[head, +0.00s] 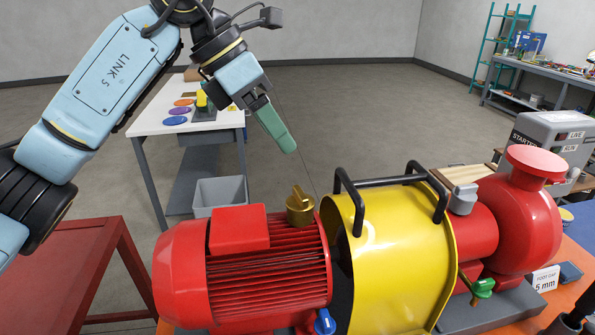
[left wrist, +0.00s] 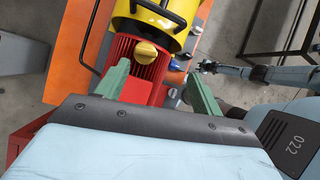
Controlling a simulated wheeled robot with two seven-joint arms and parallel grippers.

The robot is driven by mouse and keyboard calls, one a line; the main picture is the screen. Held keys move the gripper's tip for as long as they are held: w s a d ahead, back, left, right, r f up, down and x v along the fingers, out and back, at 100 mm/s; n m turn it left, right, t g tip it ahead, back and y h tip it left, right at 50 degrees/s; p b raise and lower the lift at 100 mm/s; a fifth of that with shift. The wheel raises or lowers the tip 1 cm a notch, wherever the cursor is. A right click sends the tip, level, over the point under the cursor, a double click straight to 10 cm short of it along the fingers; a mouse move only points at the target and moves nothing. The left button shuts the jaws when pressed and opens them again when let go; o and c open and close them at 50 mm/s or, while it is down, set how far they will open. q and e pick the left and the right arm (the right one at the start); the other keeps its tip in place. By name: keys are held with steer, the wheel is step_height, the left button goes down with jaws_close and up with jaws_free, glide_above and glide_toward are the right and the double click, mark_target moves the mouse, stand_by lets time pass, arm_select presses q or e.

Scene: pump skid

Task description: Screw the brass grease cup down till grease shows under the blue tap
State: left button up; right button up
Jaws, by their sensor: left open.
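The brass grease cup (head: 300,207), with a raised bar on top, stands upright on the end of the red motor (head: 190,280). It also shows between my fingers in the left wrist view (left wrist: 146,52). My left gripper (head: 289,147) has green fingers. It is open and empty, above the cup and apart from it; its fingers show spread in the left wrist view (left wrist: 157,70). The blue tap (head: 324,322) is low on the motor's near side; what lies under it is cut off by the frame edge. My right arm (left wrist: 245,72) shows in the left wrist view, its gripper too small to read.
A yellow guard (head: 395,270) with black handles (head: 352,200) stands right of the cup. Beyond it are a red pump (head: 520,225) and a green tap (head: 482,288). A white table (head: 187,105) and grey bin (head: 221,192) stand behind. Air above the motor is clear.

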mark_target(300, 190)
arm_select(q)
steer(key=shift+t+y, duration=0.4)
steer(key=shift+y, duration=0.5)
steer(key=x, duration=0.3)
steer(key=p+x, duration=0.1)
steer(key=x, duration=0.7)
steer(key=shift+w+a+f, duration=0.2)
steer(key=shift+a, duration=0.1)
steer(key=shift+w+d+f, duration=0.1)
steer(key=shift+d+f, duration=0.05)
steer(key=shift+f, duration=0.3)
steer(key=c, duration=1)
steer(key=shift+m, duration=0.3)
